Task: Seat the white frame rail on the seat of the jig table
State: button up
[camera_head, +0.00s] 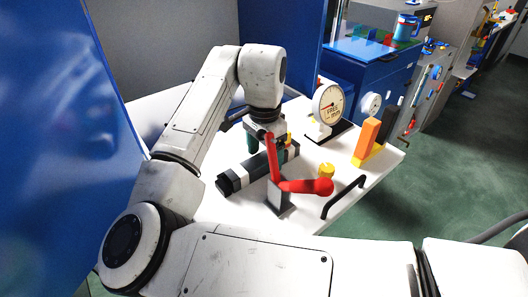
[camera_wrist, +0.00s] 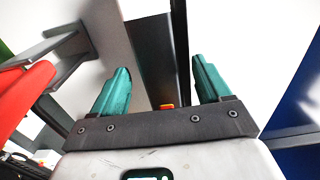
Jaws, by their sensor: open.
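A long bar with dark and white sections (camera_head: 255,168) lies on the white jig table (camera_head: 230,211) in the head view. I cannot clearly tell the white frame rail from its seat there. My gripper (camera_head: 267,143) is over the bar's far part, partly hidden by the arm and a red lever. In the wrist view my gripper (camera_wrist: 157,70) is open, its two teal fingers well apart. A dark strip (camera_wrist: 152,50) with a pale edge runs between them, with a small orange piece (camera_wrist: 166,105) near the palm. Nothing is visibly gripped.
A red-handled clamp (camera_head: 276,193) stands in front of the bar. A dial gauge (camera_head: 328,104), an orange block (camera_head: 366,139), a yellow knob (camera_head: 326,171) and a black handle (camera_head: 343,197) occupy the right side. Blue panels stand at the left and behind.

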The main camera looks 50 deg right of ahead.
aim_at(264, 157)
notch_tip(264, 157, up, 11)
jog(key=b, duration=0.1)
dwell(0.4)
jog(key=shift+f, duration=0.1)
